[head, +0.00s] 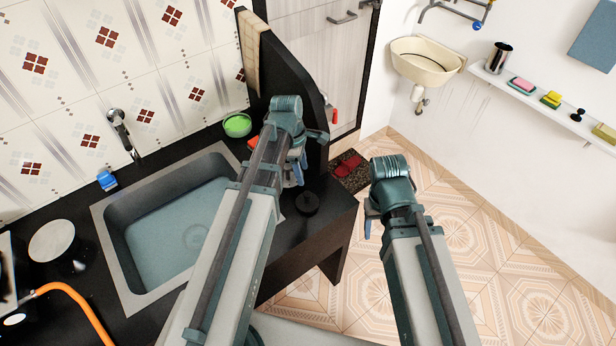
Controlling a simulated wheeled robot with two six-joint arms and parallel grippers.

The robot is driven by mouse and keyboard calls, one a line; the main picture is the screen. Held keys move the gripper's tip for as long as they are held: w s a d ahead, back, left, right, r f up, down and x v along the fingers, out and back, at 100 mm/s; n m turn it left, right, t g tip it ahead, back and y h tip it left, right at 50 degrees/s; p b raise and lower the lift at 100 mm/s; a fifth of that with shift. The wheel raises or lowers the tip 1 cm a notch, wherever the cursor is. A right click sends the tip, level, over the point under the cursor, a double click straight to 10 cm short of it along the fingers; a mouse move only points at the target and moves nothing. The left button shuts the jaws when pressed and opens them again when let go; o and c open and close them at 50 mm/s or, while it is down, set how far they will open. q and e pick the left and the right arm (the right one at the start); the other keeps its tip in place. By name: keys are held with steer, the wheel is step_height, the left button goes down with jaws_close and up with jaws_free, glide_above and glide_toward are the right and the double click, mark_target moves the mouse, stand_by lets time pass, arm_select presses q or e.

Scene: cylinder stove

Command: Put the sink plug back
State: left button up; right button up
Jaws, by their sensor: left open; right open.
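The steel sink (122,262) is set in the black counter on the left, with a round drain (195,238) faintly visible at its bottom. A small round black object (308,203), which looks like the sink plug, sits on the counter to the right of the sink. My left gripper (298,172) is open and hangs just beyond the black object in the picture, apart from it and empty as far as I see. My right gripper (370,226) is open, to the right of the counter's end; its fingers are mostly hidden behind its wrist.
A faucet (122,135) is on the tiled wall behind the sink. A blue item (107,181) stands by the sink's back edge, and a green bowl (237,125) is at the back right. A black partition (285,75) rises beyond my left gripper. Floor (470,240) is open on the right.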

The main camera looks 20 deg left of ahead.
arm_select(q)
steer(key=s+d+m+y, duration=0.2)
steer(key=s+d+m, duration=1)
steer(key=m, duration=1)
steer(key=shift+s+m+y, duration=0.4)
steer(key=shift+s, duration=0.55)
